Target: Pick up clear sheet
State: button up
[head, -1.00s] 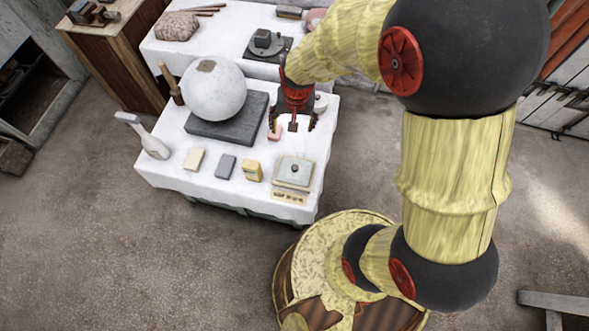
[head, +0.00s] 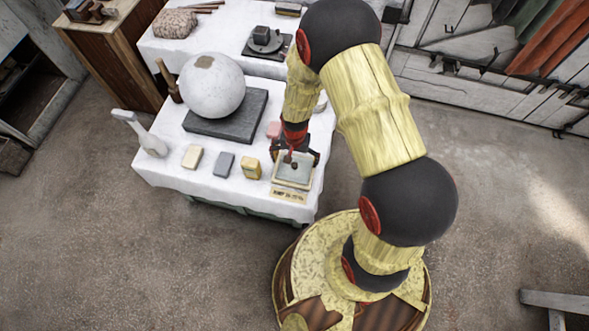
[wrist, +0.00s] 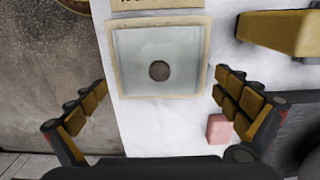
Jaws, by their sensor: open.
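The clear sheet (wrist: 135,48) is a pale, see-through square in a cream-rimmed frame or tray (wrist: 118,75), with a dark round knob or disc (wrist: 159,71) at its middle. In the head view the sheet (head: 301,178) lies near the front right of the white-covered table, partly hidden by my gripper. My gripper (head: 295,158) is over the sheet's back part. In the wrist view my gripper (wrist: 161,86) is open and empty, its fingers spread to either side of the frame. I cannot tell its exact height above the sheet.
A yellow block (head: 251,168), a grey block (head: 224,163) and a cream block (head: 192,157) stand left of the frame. A pink block (wrist: 219,129) lies close by the right finger. A plaster sphere (head: 212,86) rests on a dark slab (head: 235,125). A label (head: 289,195) lies in front.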

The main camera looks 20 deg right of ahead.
notch_tip(320, 180, down, 3)
jog(key=shift+r+b, duration=0.1)
jog(key=shift+b, duration=0.3)
jog(key=shift+r, duration=0.1)
jog(key=c, duration=1.1)
jog(key=shift+s, duration=0.15)
jog(key=c, duration=0.7)
jog(key=shift+o, duration=0.2)
